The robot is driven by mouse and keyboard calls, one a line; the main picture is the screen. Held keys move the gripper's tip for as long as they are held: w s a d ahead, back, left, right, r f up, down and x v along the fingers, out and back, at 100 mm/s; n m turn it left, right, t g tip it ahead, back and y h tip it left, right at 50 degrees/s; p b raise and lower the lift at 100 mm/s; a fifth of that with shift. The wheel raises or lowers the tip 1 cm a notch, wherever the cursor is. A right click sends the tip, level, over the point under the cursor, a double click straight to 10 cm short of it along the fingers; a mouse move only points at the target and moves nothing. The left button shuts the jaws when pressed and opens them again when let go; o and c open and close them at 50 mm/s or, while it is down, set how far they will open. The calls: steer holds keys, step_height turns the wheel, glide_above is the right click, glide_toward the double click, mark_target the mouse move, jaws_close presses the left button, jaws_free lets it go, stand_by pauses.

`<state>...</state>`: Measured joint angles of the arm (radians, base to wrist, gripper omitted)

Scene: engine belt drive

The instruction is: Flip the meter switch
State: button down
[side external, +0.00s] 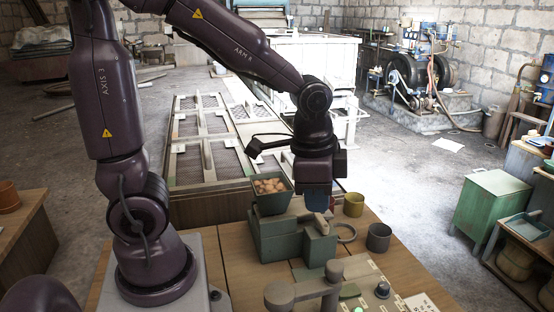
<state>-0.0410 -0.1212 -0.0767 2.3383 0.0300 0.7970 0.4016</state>
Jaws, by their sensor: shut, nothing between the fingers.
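My gripper (318,205) points straight down above the work table, its blue fingers shut and empty. Its tips are close over a grey-green boxy machine (283,241) with a hopper (271,202) of brown lumps on top. A small tan lever-like part (321,223) shows just below the fingertips; I cannot tell whether they touch it. I cannot tell which part is the meter switch.
A yellow cup (353,204), a dark grey cup (378,237) and a ring (346,233) stand right of the machine. A grey T-shaped fixture (310,291) rises at the front. A white card (421,303) lies front right. The table's left part is fairly clear.

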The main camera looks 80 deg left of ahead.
steer(key=s+r+n+t, duration=0.3)
steer(key=s+r+n, duration=0.2)
steer(key=s+r, duration=0.1)
steer(key=shift+s+a+r, duration=0.3)
steer(key=shift+s+r, duration=0.05)
steer(key=shift+r, duration=0.25)
steer(key=shift+s+r+t, duration=0.3)
steer(key=shift+r+t, duration=0.3)
steer(key=shift+r, duration=0.2)
stand_by(1.3)
